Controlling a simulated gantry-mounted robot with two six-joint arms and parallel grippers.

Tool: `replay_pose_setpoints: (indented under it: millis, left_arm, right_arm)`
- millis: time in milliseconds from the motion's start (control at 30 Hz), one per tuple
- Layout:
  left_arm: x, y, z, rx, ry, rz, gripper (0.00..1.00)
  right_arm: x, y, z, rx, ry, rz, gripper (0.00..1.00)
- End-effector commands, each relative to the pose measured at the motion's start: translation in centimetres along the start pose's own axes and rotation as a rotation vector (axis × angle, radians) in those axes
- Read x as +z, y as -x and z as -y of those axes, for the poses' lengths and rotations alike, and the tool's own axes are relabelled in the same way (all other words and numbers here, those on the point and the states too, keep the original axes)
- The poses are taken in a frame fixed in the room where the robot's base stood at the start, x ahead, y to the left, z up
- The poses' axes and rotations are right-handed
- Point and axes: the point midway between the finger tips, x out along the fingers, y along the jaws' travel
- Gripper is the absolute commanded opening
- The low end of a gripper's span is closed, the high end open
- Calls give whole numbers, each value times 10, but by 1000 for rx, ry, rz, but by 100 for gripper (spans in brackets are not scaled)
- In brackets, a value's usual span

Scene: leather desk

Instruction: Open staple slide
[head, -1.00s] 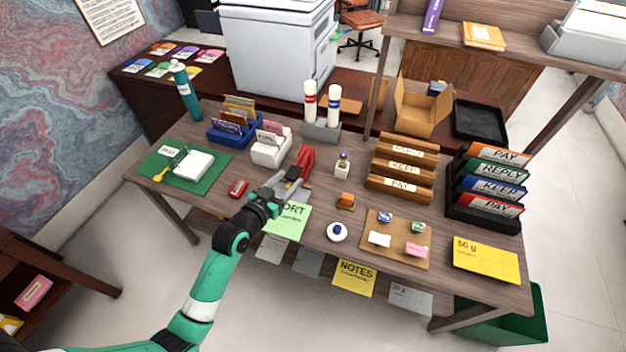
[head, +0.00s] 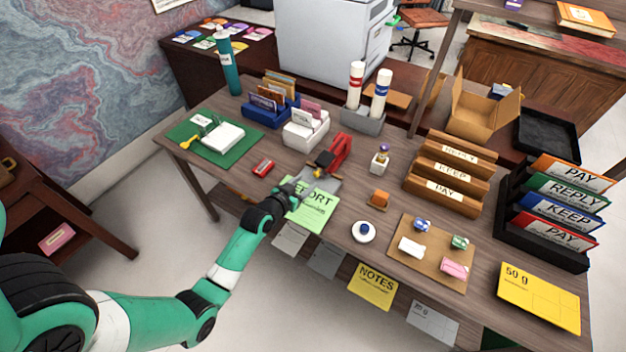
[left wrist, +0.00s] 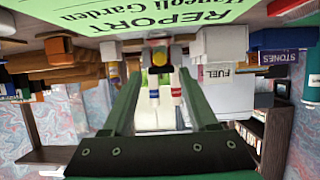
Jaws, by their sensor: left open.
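A red stapler (head: 340,152) with a grey base lies on the desk, its near end toward my left arm. My left gripper (head: 304,187) is at the near end of the stapler, above the green REPORT sheet (head: 314,211). In the left wrist view, which is upside down, the two green fingers (left wrist: 161,84) are apart. A small dark end with a yellow part (left wrist: 160,55) shows beyond and between the tips; I see no clear contact. I cannot tell whether the staple slide is open. My right gripper is not in view.
A small red box (head: 263,167) lies left of the stapler. A white card holder (head: 306,130) and a glue holder (head: 362,121) stand behind. A small bottle (head: 380,160) and an orange-brown block (head: 379,200) are to the right.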

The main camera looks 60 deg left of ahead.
Motion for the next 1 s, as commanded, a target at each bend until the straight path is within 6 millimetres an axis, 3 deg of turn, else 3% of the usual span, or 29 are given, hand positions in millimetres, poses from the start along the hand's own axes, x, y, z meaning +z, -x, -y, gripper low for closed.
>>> replay_pose_setpoints:
  millis: [100,300,633,933,1000]
  left_arm:
    - [3,-29,0,1,0,-2,59]
    - [2,-56,0,1,1,-2,59]
    - [0,-60,0,0,1,-1,57]
    - [0,-59,0,0,0,-1,3]
    - [0,-59,0,0,1,-1,0]
  right_arm:
    - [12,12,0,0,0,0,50]
    - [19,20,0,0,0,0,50]
    - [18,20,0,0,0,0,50]
    - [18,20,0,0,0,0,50]
    - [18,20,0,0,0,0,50]
